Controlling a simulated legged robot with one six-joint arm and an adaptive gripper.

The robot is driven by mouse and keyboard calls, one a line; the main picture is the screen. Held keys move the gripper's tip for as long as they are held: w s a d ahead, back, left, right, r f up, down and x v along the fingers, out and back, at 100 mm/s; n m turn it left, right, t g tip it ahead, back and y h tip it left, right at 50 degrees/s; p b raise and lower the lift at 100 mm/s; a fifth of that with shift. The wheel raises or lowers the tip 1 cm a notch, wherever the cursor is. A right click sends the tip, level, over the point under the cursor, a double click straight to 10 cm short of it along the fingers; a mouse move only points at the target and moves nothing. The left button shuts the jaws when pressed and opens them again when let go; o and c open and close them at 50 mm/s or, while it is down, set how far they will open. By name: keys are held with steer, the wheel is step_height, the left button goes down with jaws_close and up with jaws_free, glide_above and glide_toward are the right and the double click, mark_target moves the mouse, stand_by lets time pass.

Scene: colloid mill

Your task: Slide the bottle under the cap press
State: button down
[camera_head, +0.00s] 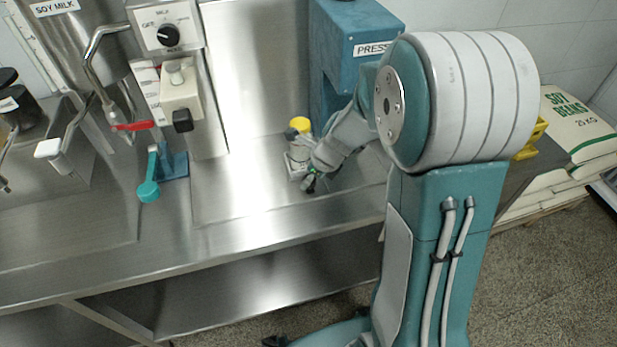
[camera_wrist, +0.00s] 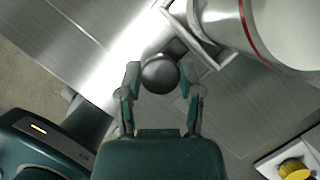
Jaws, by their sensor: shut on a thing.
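My gripper (camera_wrist: 160,76) is shut on a dark round knob (camera_wrist: 160,72), with one finger on each side. In the head view my gripper (camera_head: 311,181) is low over the bench, at the front right of the bottle (camera_head: 298,155). The wrist view shows a pale cylinder with a red ring (camera_wrist: 222,22), apparently the bottle, standing in a pale square frame (camera_wrist: 185,25) beside the knob. The blue cap press (camera_head: 350,38), labelled PRESS, stands behind and to the right. My arm hides part of it and the space below it.
A yellow cap-like piece (camera_head: 300,124) shows at the bottle's upper end; I cannot tell whether it is on it. A yellow cap (camera_wrist: 294,171) lies in a white tray at lower right. The teal lever (camera_head: 149,185) and soy milk machine (camera_head: 170,30) stand left. Bare steel lies between.

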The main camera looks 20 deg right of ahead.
steer(key=d, duration=1.3)
steer(key=shift+d, duration=0.2)
steer(key=shift+c, duration=1.3)
jaws_free()
steer(key=shift+d, duration=0.3)
